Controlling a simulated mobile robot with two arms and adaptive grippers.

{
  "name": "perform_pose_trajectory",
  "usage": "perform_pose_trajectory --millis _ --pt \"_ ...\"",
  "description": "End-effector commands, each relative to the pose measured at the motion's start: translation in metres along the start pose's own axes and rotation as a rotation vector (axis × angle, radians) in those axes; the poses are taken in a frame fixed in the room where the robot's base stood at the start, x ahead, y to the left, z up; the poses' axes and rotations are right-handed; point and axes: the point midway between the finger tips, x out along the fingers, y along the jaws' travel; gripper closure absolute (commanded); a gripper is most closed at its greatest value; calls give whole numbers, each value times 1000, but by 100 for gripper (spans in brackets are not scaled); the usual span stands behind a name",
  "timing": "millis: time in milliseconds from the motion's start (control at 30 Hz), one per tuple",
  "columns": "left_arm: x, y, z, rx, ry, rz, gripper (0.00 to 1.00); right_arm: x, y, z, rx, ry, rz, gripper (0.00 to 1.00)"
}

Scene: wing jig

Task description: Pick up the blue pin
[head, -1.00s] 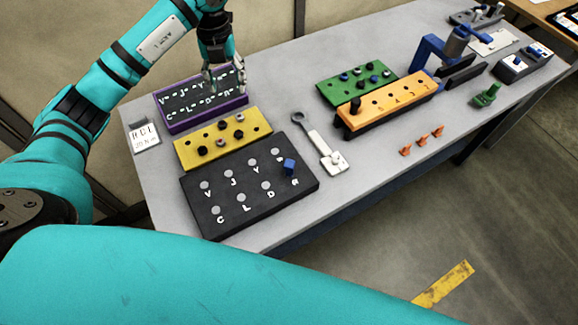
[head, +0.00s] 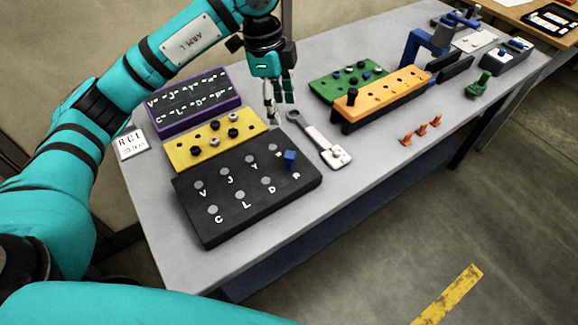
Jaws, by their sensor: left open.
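The blue pin (head: 290,159) stands upright in the black lettered board (head: 228,227), near the board's right end. It is the only blue piece on that board. My left gripper (head: 279,114) is open and empty, pointing down. It hangs above the table, behind the black board and to the upper left of the blue pin, apart from it. My right gripper is not in the view.
A yellow board (head: 184,154) with black and grey knobs and a purple-edged board (head: 180,127) lie behind the black board. A wrench-like tool (head: 318,136) lies to the right. Green (head: 328,91) and orange (head: 392,94) boards stand further right.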

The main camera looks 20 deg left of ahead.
Motion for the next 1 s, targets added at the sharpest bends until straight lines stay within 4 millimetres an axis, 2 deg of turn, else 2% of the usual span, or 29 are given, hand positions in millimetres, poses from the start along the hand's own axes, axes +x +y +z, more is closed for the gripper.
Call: perform_pose_trajectory --millis 200,400,500,767,900,1000 --pt "45 1 0 0 -2 6 48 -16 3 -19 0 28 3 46" --pt "86 2 0 2 -1 5 48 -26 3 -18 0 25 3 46" --pt "99 1 0 2 -1 3 48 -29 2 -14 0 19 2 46" --pt "118 2 0 2 -1 4 48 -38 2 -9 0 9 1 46" --pt "139 4 -1 2 -1 5 48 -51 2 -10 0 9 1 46" --pt "153 3 -1 2 -1 3 48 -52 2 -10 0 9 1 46"
